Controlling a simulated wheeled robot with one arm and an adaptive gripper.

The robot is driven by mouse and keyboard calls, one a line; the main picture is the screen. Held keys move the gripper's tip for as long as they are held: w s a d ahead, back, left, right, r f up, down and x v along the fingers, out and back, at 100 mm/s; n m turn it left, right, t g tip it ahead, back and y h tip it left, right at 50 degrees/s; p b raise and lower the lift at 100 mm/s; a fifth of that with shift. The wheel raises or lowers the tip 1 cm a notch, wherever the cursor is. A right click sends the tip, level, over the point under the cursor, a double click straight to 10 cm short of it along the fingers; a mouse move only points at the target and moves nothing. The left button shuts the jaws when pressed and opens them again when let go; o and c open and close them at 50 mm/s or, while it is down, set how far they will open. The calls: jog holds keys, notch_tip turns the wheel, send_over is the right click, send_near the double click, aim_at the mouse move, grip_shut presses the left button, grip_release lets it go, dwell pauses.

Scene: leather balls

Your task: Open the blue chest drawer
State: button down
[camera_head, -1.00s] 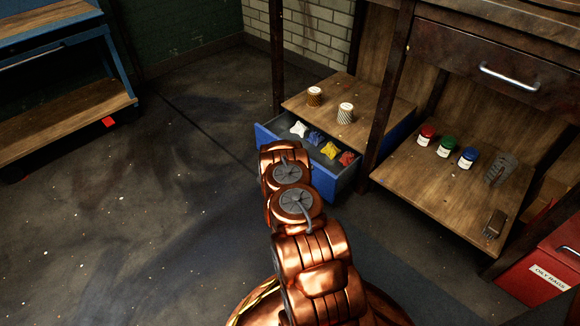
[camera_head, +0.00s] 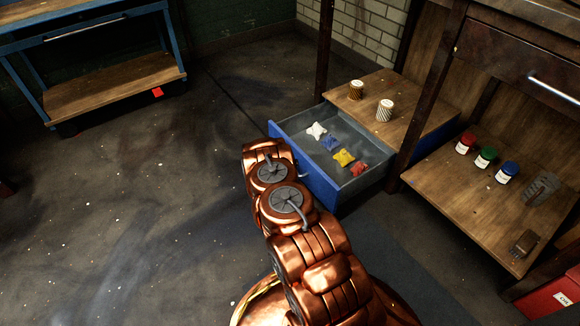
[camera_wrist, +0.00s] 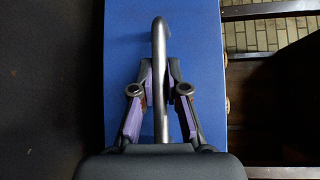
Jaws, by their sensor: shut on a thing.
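The blue chest drawer (camera_head: 311,170) is pulled out from under a wooden shelf in the head view. Its grey inside shows white, blue, yellow and red crumpled items. In the wrist view the blue drawer front (camera_wrist: 208,75) fills the middle, with a curved metal handle (camera_wrist: 159,50) standing out from it. My gripper (camera_wrist: 160,84) is shut on this handle, one finger on each side of it. In the head view my copper arm hides the gripper and the handle.
Two small striped pots (camera_head: 385,110) stand on the wooden top (camera_head: 415,95) above the drawer. Red, green and blue jars (camera_head: 486,157) stand on the shelf to the right. A blue-framed bench (camera_head: 115,95) is at the back left. The floor (camera_head: 150,200) left of the drawer is clear.

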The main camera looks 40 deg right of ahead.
jog(key=shift+s+d, duration=0.1)
jog(key=c, duration=1.2)
grip_release()
jog(key=v, duration=1.2)
jog(key=shift+w, duration=0.2)
